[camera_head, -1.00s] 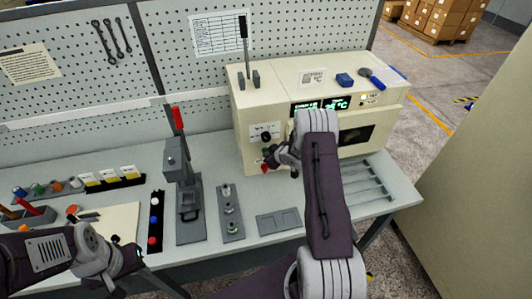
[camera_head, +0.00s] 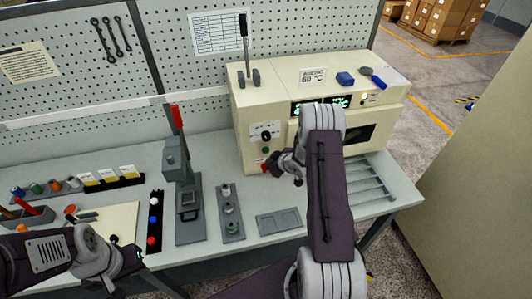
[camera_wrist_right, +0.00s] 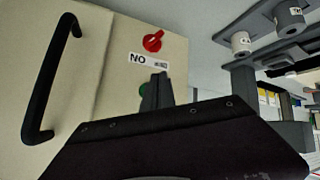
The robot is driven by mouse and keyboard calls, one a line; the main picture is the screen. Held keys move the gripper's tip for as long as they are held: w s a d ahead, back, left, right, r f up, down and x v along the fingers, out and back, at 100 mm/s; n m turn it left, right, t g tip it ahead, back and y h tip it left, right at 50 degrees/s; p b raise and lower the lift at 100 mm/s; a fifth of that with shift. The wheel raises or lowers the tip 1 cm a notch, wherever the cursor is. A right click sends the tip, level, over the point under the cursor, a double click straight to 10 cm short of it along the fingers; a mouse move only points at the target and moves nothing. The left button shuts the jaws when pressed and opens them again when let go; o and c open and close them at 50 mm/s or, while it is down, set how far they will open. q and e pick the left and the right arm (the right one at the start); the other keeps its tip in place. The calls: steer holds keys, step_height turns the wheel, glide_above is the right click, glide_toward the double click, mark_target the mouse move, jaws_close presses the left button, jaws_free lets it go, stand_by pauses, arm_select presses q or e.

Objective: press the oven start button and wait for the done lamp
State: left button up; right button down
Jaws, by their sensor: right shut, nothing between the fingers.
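The cream oven (camera_head: 250,110) stands on the right of the bench. Its front has a black dial (camera_head: 266,136), a green button (camera_head: 266,150) and a red knob (camera_head: 264,167). A lamp (camera_head: 364,97) beside the partly hidden green display (camera_head: 342,101) looks lit, pale amber. My right gripper (camera_head: 271,166) is shut and empty, just in front of the panel below the green button. In the wrist view the gripper (camera_wrist_right: 155,88) partly covers the green button (camera_wrist_right: 144,90); contact cannot be told. My left gripper (camera_head: 138,258) is low at the left, its jaws unclear.
My right forearm hides part of the oven door. A black door handle (camera_wrist_right: 52,80) shows in the wrist view. A lever press (camera_head: 176,165), a spindle holder (camera_head: 230,225) and a grey tray (camera_head: 278,221) stand left of or below the oven. A slotted rack (camera_head: 370,185) lies in front.

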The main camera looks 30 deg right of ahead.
steer(key=s, duration=0.2)
steer(key=shift+s+a, duration=0.3)
steer(key=shift+s, duration=0.05)
stand_by(0.5)
